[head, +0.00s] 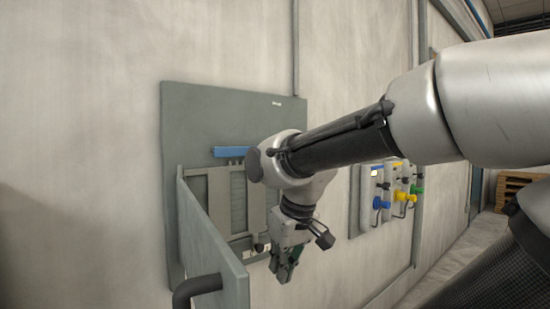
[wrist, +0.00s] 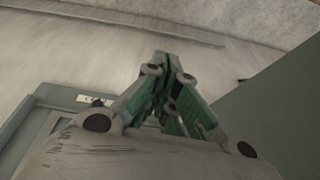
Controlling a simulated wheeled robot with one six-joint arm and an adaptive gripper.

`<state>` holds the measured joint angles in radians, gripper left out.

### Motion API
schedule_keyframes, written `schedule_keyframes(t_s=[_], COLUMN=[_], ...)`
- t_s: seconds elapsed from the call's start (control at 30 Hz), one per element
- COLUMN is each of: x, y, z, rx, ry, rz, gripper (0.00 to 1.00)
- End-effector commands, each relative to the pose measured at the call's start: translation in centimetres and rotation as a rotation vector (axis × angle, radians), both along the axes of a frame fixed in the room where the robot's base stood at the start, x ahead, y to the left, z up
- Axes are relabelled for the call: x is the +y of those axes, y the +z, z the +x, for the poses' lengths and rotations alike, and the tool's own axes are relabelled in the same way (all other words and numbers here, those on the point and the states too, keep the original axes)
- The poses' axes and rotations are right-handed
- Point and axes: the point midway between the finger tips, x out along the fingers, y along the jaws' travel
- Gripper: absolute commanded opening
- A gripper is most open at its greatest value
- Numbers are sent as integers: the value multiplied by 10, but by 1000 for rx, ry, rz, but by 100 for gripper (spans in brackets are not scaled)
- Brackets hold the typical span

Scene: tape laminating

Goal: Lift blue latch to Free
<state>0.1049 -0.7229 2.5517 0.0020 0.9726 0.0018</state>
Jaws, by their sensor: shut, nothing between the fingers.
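A blue bar (head: 230,151), which looks like the blue latch, runs level across the grey wall panel (head: 190,115) in the head view. My wrist hides its right end. My gripper (head: 284,276) hangs below and to the right of the bar, apart from it, pointing down in front of the panel's lower right part. Its green fingers are shut and empty. In the wrist view the closed fingertips (wrist: 163,58) point at the wall, and I cannot make out the blue bar there.
A grey door (head: 212,232) with a dark handle (head: 196,289) stands out from the panel's left side. A board with blue, yellow and green knobs (head: 403,196) hangs on the wall to the right. A wooden pallet stack (head: 515,187) stands far right.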

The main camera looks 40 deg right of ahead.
Motion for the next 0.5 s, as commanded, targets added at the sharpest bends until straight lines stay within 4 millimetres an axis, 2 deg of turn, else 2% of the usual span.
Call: schedule_keyframes(t_s=[0.07,0.23,0.37,0.47,0.5], x=[-20,-66,-110,-154,-176], y=[-5,5,21,37,44], z=[-2,16,43,67,78], rx=[43,57,0,-81,-124], ry=[-98,-359,-669,-976,-1115], rz=[6,98,251,419,503], gripper=[0,0,0,0,0])
